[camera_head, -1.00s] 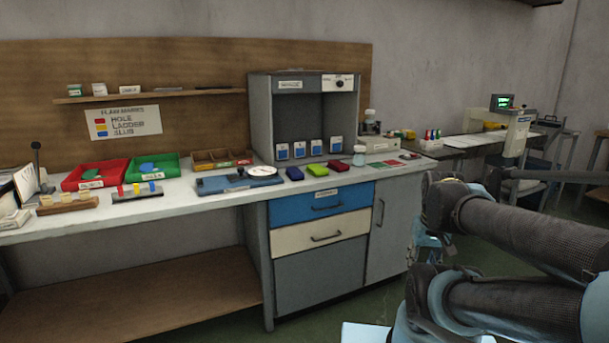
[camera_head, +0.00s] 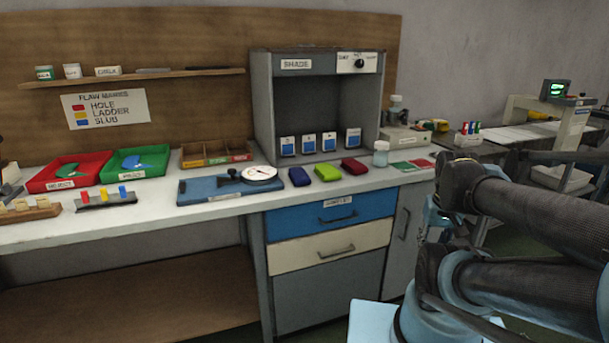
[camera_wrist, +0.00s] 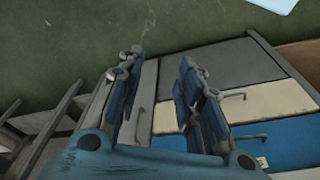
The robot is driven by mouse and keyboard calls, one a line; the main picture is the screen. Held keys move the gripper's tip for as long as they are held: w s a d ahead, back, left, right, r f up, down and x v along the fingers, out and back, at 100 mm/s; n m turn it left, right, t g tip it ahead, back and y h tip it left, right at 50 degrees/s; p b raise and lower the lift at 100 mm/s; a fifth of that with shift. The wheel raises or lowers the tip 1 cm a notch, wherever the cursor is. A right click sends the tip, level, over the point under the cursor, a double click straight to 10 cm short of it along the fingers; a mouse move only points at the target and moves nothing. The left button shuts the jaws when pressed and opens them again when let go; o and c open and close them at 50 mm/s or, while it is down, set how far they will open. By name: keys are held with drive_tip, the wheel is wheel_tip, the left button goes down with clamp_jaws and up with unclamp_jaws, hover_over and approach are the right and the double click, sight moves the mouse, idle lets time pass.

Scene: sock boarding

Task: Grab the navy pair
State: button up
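The navy pair (camera_head: 299,177) is a small dark blue bundle on the white bench top, in front of the grey shade cabinet. It lies left of a lime green bundle (camera_head: 327,172) and a dark red bundle (camera_head: 354,166), apart from both. My gripper (camera_wrist: 157,75) shows in the wrist view with its two fingers spread and nothing between them. It hangs over the drawer fronts and the green floor. The navy pair is not visible in the wrist view. In the head view my arm is at the right, well away from the pair.
A blue board with a round dial (camera_head: 260,173) lies just left of the navy pair. The grey cabinet (camera_head: 262,110) stands behind, with several blue-white cartons inside. A glass jar (camera_head: 381,154) stands to the right. A blue drawer (camera_head: 330,214) is below the bench edge.

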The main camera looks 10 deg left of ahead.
drive_tip(key=shift+w+a, duration=0.2)
drive_tip(key=o, duration=0.8)
drive_tip(key=shift+s+a+r, duration=0.1)
drive_tip(key=shift+s+r, duration=0.2)
drive_tip(key=shift+r, duration=0.1)
drive_tip(key=shift+c, duration=0.2)
drive_tip(key=o, duration=0.8)
drive_tip(key=r, duration=0.1)
drive_tip(key=w+a+n, duration=0.1)
drive_tip(key=w+r, duration=0.1)
drive_tip(key=shift+a+r+n, duration=0.25)
drive_tip(key=shift+r+n, duration=0.1)
drive_tip(key=shift+n, duration=0.05)
drive_tip(key=shift+o, duration=0.2)
drive_tip(key=w+a+r+n+g+y, duration=0.3)
drive_tip(key=w+a+r+n, duration=1.2)
drive_tip(key=w+a+r, duration=0.55)
drive_tip(key=n+g, duration=0.1)
drive_tip(key=n, duration=0.6)
hover_over(300, 172)
drive_tip(key=d, duration=0.2)
drive_tip(key=shift+y, duration=0.4)
drive_tip(key=f, duration=1.1)
drive_tip(key=shift+w+a+f, duration=0.15)
drive_tip(key=shift+a+f, duration=0.05)
drive_tip(key=shift+f, duration=0.05)
drive_tip(key=shift+x, duration=2.65)
